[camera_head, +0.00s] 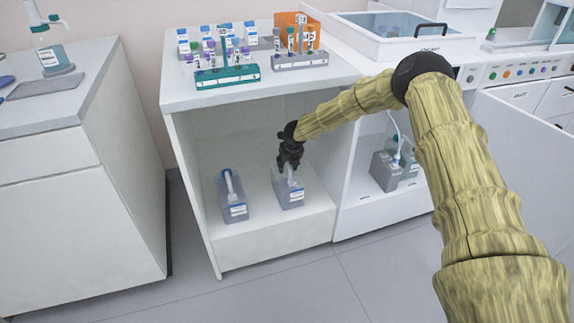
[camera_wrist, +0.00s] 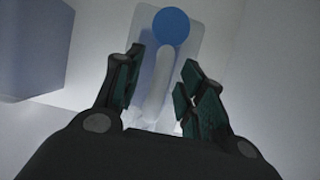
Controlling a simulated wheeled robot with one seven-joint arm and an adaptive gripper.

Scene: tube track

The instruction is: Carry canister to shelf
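One canister (camera_head: 290,192), a clear grey box with a white label, stands upright on the floor of the open cabinet, under my gripper (camera_head: 290,164). A similar canister (camera_head: 233,200) with a blue cap and white handle stands to its left. In the wrist view, the near canister's white handle (camera_wrist: 158,78) and blue cap (camera_wrist: 171,26) lie between the fingers of my gripper (camera_wrist: 162,62). The fingers are apart, with gaps on both sides of the handle. The handle's lower end is hidden by my gripper.
The cabinet's side wall (camera_head: 193,188) and top (camera_head: 180,98) enclose the space around my arm. Tube racks, including a teal one (camera_head: 228,78), stand on top. A right-hand compartment holds another grey container (camera_head: 384,171). A bluish block (camera_wrist: 40,45) shows left in the wrist view.

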